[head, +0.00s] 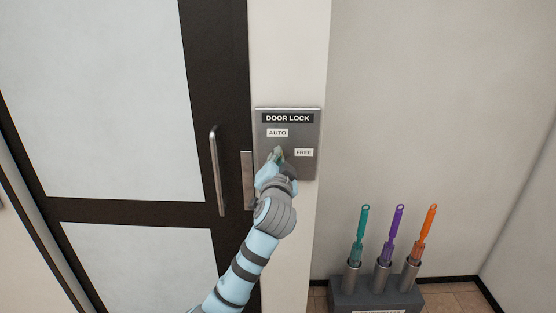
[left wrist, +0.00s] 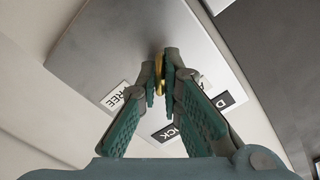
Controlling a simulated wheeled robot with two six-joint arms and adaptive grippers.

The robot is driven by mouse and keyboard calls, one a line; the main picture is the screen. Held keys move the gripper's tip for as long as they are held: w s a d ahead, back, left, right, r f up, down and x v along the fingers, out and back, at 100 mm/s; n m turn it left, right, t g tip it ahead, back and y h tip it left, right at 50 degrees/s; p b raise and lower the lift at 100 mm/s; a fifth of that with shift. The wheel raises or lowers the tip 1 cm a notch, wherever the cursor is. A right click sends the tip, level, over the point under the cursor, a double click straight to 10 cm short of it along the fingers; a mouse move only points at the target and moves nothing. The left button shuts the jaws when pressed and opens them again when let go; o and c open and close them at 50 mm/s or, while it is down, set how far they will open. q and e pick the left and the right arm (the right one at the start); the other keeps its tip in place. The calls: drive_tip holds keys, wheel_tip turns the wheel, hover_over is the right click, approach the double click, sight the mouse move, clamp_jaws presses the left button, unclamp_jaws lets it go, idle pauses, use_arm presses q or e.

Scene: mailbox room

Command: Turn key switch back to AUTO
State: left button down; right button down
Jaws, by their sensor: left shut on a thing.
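The door lock panel (head: 309,167) is a grey metal plate on the white wall strip, with an AUTO label (head: 277,133) at upper left and a FREE label (head: 304,153) at right. My left gripper (head: 278,155) is at the panel, below AUTO and left of FREE. In the left wrist view, its fingertips (left wrist: 162,75) are shut on a thin gold key (left wrist: 158,66) at the plate (left wrist: 110,50). The FREE label shows there (left wrist: 122,98), while the AUTO label is mostly behind a finger. The fingers hide most of the key, so I cannot tell which label it points to. My right gripper is not in view.
A dark-framed door (head: 215,45) with frosted panels and a vertical metal handle (head: 216,170) stands left of the panel. At lower right, a grey stand (head: 375,293) holds teal, purple and orange-handled tools. The wall right of the panel is bare.

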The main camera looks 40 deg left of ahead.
use_arm(q)
drive_tip(key=n, duration=0.3)
drive_tip(key=shift+f+n+b, duration=0.15)
drive_tip(key=shift+n+b, duration=0.15)
drive_tip(key=shift+b, duration=0.05)
drive_tip(key=n+b, duration=0.1)
drive_tip(key=n, duration=0.3)
drive_tip(key=shift+n, duration=0.3)
drive_tip(key=c, duration=1.8)
unclamp_jaws()
drive_tip(key=shift+o, duration=0.2)
drive_tip(key=v, duration=1.2)
